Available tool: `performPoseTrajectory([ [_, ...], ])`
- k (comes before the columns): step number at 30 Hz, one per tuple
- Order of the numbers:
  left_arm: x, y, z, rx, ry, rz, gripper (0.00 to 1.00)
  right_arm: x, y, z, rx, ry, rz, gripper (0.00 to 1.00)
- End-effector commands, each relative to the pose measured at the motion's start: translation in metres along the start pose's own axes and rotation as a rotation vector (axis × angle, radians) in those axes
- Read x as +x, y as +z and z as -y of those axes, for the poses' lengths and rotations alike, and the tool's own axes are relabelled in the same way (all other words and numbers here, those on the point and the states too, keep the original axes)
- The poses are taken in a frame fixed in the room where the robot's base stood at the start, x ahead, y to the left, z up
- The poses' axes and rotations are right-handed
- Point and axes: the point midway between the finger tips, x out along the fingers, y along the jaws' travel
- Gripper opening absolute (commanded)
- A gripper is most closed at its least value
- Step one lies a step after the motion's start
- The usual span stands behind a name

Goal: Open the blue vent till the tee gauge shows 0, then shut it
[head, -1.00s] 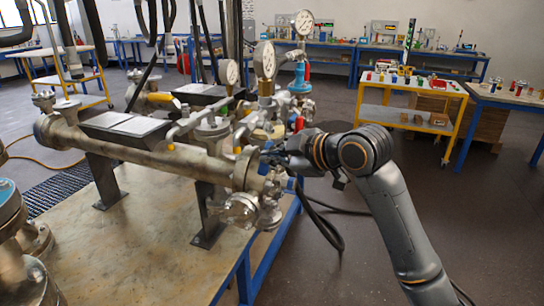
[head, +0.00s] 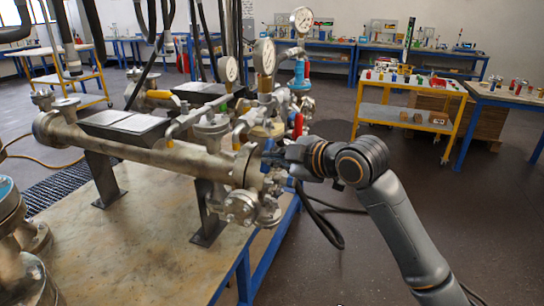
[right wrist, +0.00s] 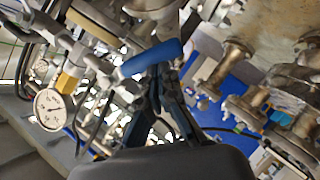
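A blue lever handle (right wrist: 152,60) lies right at my right gripper's fingertips (right wrist: 163,80) in the right wrist view. The fingers lean together toward it; I cannot tell whether they grip it. In the head view the right gripper (head: 280,157) is at the near right end of the pipe assembly (head: 150,152), and it hides most of what it touches. Three dial gauges stand above the assembly: a left one (head: 228,69), a middle one (head: 264,56) and a far one (head: 302,19). A gauge with a brass stem (right wrist: 50,109) shows in the right wrist view. Their needles are too small to read. My left gripper is out of view.
A red handle (head: 298,125) is just above the right gripper. A flanged valve (head: 241,207) hangs below the pipe end. The assembly stands on a blue-framed table (head: 120,245). Black hoses (head: 325,225) hang at its right side. A yellow cart (head: 400,112) stands further back.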

Motion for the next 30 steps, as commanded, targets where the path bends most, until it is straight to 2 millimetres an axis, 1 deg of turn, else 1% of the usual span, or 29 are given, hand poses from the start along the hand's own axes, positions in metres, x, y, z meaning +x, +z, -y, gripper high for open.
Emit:
performPoseTrajectory([
  [2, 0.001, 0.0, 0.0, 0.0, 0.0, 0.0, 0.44, 0.003, 0.006, 0.002, -0.009, 0.003, 0.006, 0.0],
  [6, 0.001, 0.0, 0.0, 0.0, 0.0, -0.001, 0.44, 0.009, 0.015, 0.004, -0.112, 0.072, 0.004, 0.0],
  [11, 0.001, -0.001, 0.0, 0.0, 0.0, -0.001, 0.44, 0.015, 0.023, 0.003, -0.11, 0.073, 0.003, 0.0],
  [17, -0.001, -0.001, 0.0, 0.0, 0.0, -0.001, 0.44, 0.021, 0.032, 0.002, -0.219, 0.144, 0.002, 0.0],
  [30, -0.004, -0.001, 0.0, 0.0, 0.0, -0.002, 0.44, 0.027, 0.039, 0.0, -0.217, 0.144, 0.001, 0.0],
])
